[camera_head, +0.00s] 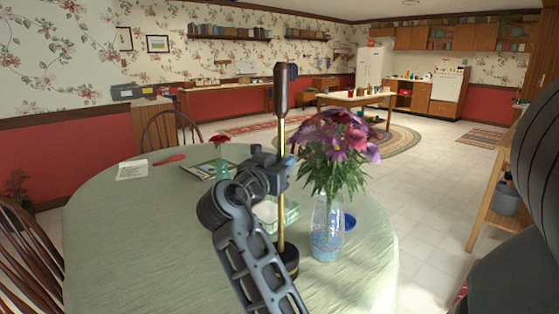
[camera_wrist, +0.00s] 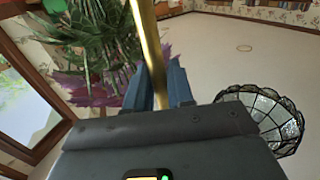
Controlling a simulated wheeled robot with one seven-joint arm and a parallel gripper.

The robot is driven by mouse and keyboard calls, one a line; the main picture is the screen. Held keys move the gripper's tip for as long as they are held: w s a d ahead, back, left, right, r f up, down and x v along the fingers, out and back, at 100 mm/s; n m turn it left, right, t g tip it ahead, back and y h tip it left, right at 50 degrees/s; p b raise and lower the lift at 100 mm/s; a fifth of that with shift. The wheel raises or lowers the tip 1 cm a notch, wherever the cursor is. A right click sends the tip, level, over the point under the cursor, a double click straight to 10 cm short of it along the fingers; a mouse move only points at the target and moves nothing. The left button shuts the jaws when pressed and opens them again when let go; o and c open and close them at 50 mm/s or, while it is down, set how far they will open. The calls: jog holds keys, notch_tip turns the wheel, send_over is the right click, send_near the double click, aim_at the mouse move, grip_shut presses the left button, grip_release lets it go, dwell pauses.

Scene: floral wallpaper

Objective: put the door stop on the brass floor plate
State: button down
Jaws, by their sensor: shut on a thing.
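The door stop (camera_head: 282,135) is a tall brass rod with a dark red-brown handle at the top and a heavy dark round base with a brass band at the bottom. It stands about upright over the green-clothed table, left of the flower vase. I cannot tell whether its base touches the cloth. My gripper (camera_head: 281,172) is shut on the rod at about mid-height. In the wrist view the brass rod (camera_wrist: 146,40) runs up between the two blue-grey fingers (camera_wrist: 164,85). I do not see the brass floor plate in either view.
A glass vase with purple and red flowers (camera_head: 328,235) stands close right of the door stop. Chairs flank the round table (camera_head: 130,240). Pale tiled floor (camera_head: 425,200) is open to the right.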

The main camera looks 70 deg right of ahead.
jog(key=c, duration=1)
grip_release()
jog(key=a+b, duration=0.1)
jog(key=a, duration=0.3)
jog(key=w+a, duration=0.1)
jog(key=a, duration=0.3)
jog(key=w+a+b, duration=0.1)
jog(key=a, duration=0.3)
jog(key=shift+b, duration=0.3)
